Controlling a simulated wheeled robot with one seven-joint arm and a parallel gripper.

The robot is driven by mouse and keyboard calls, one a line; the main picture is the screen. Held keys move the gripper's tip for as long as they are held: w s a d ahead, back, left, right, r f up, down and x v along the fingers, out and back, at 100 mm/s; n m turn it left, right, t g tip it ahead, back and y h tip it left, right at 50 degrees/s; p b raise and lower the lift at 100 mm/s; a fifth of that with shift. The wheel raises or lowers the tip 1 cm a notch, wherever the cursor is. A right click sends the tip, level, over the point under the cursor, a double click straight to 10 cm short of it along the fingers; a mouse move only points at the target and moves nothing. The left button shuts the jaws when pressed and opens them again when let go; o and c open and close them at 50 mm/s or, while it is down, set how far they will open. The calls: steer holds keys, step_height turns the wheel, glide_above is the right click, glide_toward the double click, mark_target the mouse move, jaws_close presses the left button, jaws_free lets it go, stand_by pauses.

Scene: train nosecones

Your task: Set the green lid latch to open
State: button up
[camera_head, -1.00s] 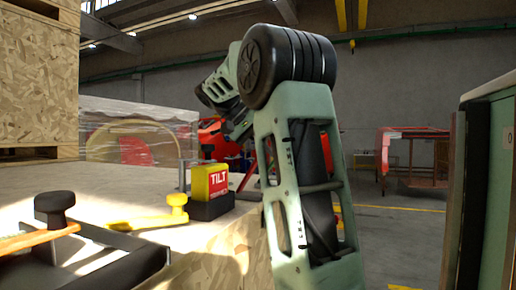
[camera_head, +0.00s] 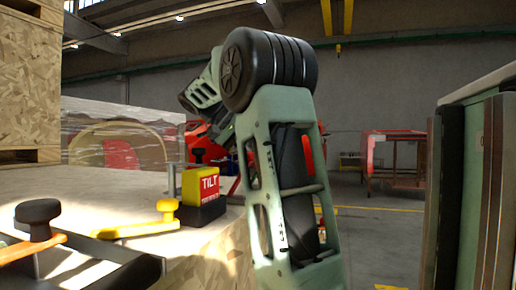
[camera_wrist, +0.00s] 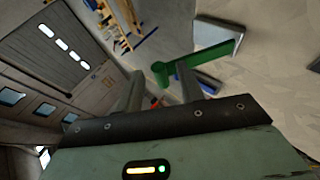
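The green lid latch (camera_wrist: 208,56) shows in the wrist view, a flat green bar with a rounded green end at its left, lying over a pale surface. My gripper (camera_wrist: 160,80) has its two fingers apart, with nothing seen held between them. The right finger's tip is close to the bar's left part in the picture; I cannot tell whether they touch. In the head view I cannot make out the green latch, and my gripper is hidden behind my arm.
A wooden crate top carries a yellow handle (camera_head: 140,229), an orange handle with a black knob (camera_head: 36,235) and a yellow TILT indicator (camera_head: 200,186). A wrapped crate (camera_head: 125,140) stands behind. A green cabinet (camera_head: 480,190) stands at the right. Open floor lies between.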

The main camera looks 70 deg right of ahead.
steer(key=p+v, duration=0.4)
steer(key=v, duration=1.3)
steer(key=shift+w+r, duration=0.15)
stand_by(0.6)
